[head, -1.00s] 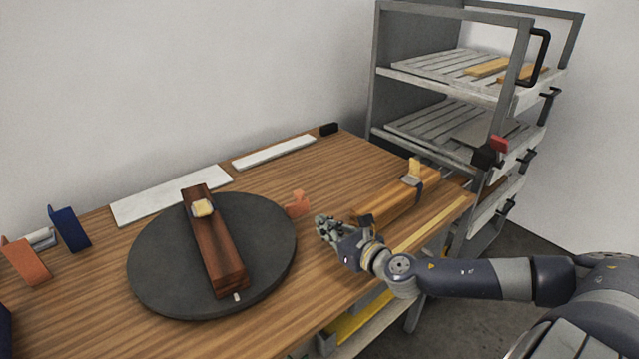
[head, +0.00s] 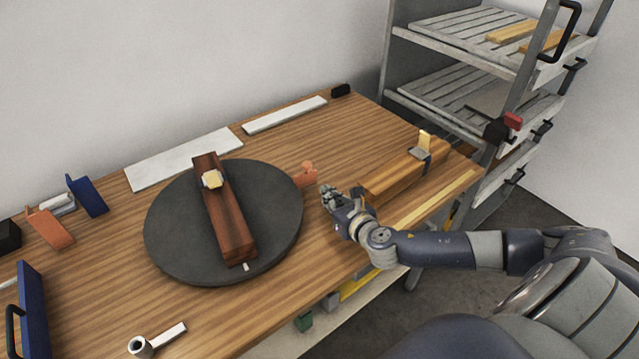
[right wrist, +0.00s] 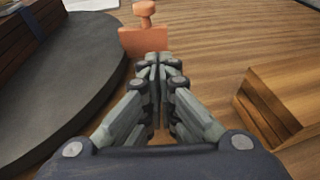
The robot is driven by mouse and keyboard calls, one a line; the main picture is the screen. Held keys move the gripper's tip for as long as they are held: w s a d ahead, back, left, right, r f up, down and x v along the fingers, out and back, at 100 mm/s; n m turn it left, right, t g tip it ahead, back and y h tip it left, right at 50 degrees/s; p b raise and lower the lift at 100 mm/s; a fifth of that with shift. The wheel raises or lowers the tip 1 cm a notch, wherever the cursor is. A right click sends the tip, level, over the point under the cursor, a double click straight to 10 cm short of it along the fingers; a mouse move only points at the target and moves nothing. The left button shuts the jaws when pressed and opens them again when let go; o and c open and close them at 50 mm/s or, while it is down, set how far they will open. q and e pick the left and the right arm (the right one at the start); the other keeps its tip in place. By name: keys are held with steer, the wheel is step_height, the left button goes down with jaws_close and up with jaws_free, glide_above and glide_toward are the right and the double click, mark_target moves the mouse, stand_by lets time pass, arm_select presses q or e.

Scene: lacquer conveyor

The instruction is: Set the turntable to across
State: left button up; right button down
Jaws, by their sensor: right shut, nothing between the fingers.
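The round dark grey turntable (head: 180,245) lies on the wooden bench. A long dark red-brown block (head: 228,220) rests across its middle, running from upper left to lower right, with a small pale piece (head: 213,180) on it. An orange stop-like piece (head: 308,174) sits at the turntable's right edge; it also shows in the right wrist view (right wrist: 145,38). My right gripper (head: 327,194) is shut and empty, just right of the turntable and near the orange piece. In the right wrist view its fingertips (right wrist: 161,62) are together in front of that piece. My left gripper is out of view.
A light wooden beam (head: 395,178) lies right of my right gripper. A shelf rack (head: 470,120) stands at the back right. White strips (head: 185,158) lie along the wall. Orange (head: 50,228) and blue (head: 88,196) pieces stand at left. A small metal tool (head: 155,340) lies in front.

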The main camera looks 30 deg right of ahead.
mark_target(316, 174)
steer(key=shift+r+p+x, duration=0.15)
steer(key=shift+r+x, duration=0.05)
steer(key=shift+x, duration=0.7)
steer(key=shift+r+p+x, duration=0.1)
steer(key=shift+r+x, duration=0.1)
steer(key=shift+x, duration=0.65)
steer(key=shift+r+p+x, duration=0.15)
steer(key=shift+r+x, duration=0.05)
steer(key=shift+x, duration=0.7)
steer(key=shift+w, duration=0.2)
steer(key=shift+w, duration=0.2)
steer(key=shift+n+y, duration=0.6)
steer(key=shift+y, duration=0.2)
steer(key=w, duration=0.4)
steer(key=shift+w+d, duration=0.3)
steer(key=shift+d, duration=0.1)
steer(key=shift+r, duration=0.15)
steer(key=shift+d, duration=0.1)
